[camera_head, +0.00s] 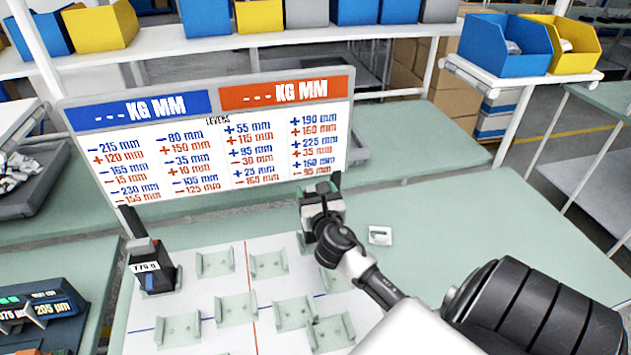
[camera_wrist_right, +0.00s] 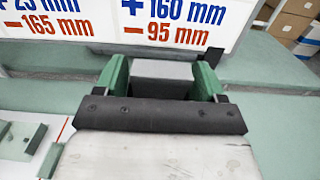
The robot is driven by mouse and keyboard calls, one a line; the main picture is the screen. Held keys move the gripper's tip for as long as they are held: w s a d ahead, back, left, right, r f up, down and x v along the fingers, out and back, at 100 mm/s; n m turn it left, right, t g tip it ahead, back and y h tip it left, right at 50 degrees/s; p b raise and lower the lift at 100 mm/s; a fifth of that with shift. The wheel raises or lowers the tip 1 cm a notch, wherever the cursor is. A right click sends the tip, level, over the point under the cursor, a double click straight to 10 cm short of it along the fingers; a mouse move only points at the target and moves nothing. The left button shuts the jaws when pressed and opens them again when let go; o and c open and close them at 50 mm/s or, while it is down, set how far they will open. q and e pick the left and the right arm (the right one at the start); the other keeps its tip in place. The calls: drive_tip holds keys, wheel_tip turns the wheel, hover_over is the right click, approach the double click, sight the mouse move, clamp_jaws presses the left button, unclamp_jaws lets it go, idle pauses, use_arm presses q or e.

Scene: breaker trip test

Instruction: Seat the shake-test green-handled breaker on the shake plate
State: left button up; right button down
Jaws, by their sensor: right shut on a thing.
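The white plate (camera_head: 208,338) lies at the lower middle of the head view. It has blue and red lines and several pale green U-shaped brackets (camera_head: 268,263). My right gripper (camera_head: 321,194) is over its far right corner, close to the sign board. In the wrist view, the right gripper (camera_wrist_right: 163,78) is shut on a grey block (camera_wrist_right: 163,70) between two green side pieces. I cannot tell whether this block is the green-handled breaker; its lower part is hidden. A gap beneath it cannot be judged. My left gripper is not in view.
A sign board (camera_head: 205,135) with mm figures stands behind the plate. A dark block labelled 775 g (camera_head: 155,270) is at its left. A small white piece (camera_head: 380,235) lies right of the gripper. A dark display unit (camera_head: 40,310) is lower left. The green table is clear at right.

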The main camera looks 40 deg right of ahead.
drive_tip(key=shift+f+b, duration=1.4)
drive_tip(key=shift+f, duration=0.25)
drive_tip(key=shift+c, duration=0.4)
unclamp_jaws()
drive_tip(key=shift+o, duration=0.4)
drive_tip(key=shift+s+a+f, duration=0.1)
drive_tip(key=shift+f, duration=0.2)
drive_tip(key=b+v, duration=0.2)
drive_tip(key=v, duration=0.8)
drive_tip(key=shift+s+a+r, duration=0.15)
drive_tip(key=shift+s+r, duration=0.1)
drive_tip(key=shift+s, duration=0.1)
